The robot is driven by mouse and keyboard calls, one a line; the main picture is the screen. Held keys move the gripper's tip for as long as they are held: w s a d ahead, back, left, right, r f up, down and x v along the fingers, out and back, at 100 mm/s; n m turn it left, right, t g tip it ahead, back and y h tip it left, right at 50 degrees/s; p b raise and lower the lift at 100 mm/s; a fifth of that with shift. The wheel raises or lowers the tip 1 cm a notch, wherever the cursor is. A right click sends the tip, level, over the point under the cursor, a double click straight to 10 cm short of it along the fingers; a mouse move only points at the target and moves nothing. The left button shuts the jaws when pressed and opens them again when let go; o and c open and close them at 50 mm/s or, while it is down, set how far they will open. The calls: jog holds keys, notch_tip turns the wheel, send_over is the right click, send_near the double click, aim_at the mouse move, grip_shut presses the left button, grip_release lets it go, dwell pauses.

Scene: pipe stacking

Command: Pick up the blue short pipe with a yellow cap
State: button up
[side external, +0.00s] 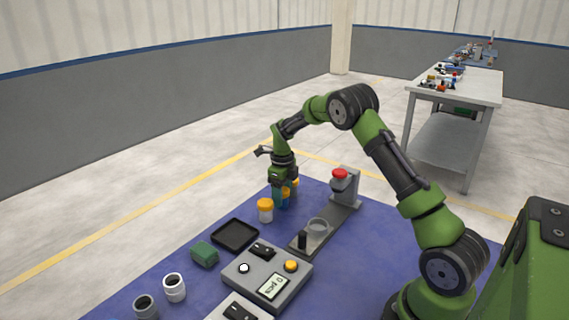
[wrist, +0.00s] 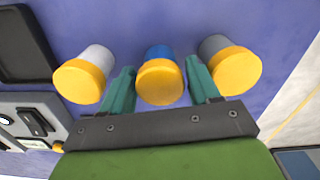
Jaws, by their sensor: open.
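The blue short pipe with a yellow cap (wrist: 159,75) stands in the middle of the wrist view, between the two fingers of my open gripper (wrist: 160,85). The fingers appear apart from it, with a gap on each side. A white pipe with a yellow cap (wrist: 84,75) stands to its left and a grey one with a yellow cap (wrist: 230,66) to its right. In the side view my gripper (side external: 283,192) points down at the row, and mostly hides the blue and grey pipes. The white capped pipe (side external: 265,210) shows clearly there.
The capped neighbours stand close outside each finger. On the blue mat (side external: 130,278) are a black tray (side external: 235,234), a green block (side external: 204,254), a control box (side external: 262,276), uncapped pipes (side external: 174,287), and a press stand with a red knob (side external: 340,174).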

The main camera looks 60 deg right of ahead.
jog(key=shift+c, duration=0.2)
jog(key=c, duration=0.8)
jog(key=shift+o, duration=0.2)
jog(key=shift+r, duration=0.1)
